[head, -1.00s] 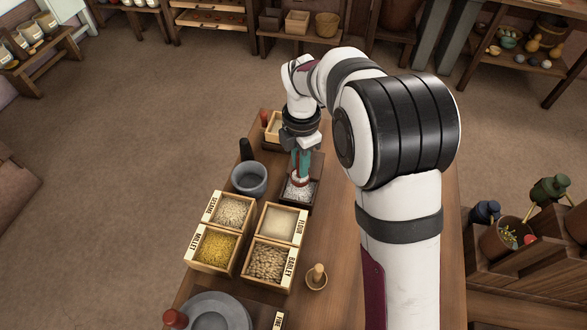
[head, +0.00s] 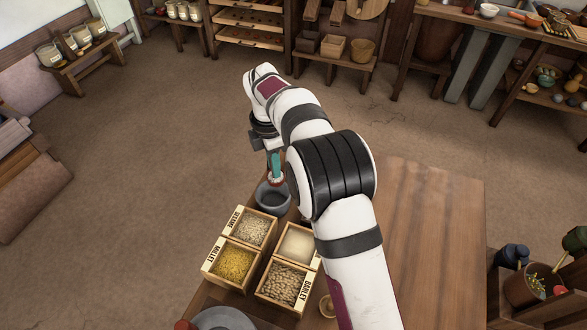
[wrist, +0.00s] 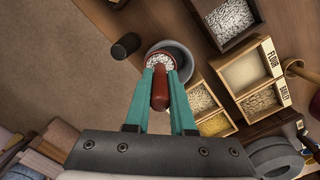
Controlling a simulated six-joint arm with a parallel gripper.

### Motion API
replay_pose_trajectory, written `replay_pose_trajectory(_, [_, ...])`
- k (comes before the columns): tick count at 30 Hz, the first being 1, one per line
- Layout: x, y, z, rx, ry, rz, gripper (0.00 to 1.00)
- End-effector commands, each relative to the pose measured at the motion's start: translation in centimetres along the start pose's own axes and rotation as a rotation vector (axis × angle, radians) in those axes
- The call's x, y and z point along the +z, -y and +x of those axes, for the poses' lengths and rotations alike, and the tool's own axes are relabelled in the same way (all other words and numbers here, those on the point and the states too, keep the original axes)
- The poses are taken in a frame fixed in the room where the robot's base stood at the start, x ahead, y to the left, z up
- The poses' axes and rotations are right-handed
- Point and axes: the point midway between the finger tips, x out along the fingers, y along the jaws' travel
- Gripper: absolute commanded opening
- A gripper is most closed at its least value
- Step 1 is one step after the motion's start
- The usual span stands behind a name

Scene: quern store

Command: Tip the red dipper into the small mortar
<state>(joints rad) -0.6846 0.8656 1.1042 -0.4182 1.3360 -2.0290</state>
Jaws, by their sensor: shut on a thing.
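My gripper (wrist: 160,78) is shut on the red handle of the red dipper (wrist: 160,90) with its teal fingers. White grains fill the dipper's bowl in the wrist view, and it looks roughly level. The small mortar (wrist: 184,58) is a grey round bowl, partly hidden behind the dipper and fingers. In the head view my gripper (head: 275,172) is above the mortar (head: 268,207), and the dipper (head: 278,181) shows just over its far rim. I cannot tell whether dipper and rim touch.
Wooden boxes of grain, labelled sesame (head: 274,217), millet (head: 259,265) and barley (head: 260,296), stand close to the mortar with the flour box (wrist: 270,48). A dark tray of white grains (wrist: 197,6) and a black cylinder (wrist: 126,46) are nearby. The table's right side (head: 430,230) is clear.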

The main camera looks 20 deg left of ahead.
Motion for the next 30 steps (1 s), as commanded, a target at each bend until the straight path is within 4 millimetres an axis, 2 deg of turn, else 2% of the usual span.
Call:
replay_pose_trajectory(21, [-2.9,3.1,3.5,0.514,0.525,-0.010,0.00])
replay_pose_trajectory(30, [-3.3,3.4,3.8,0.639,0.635,0.000,0.00])
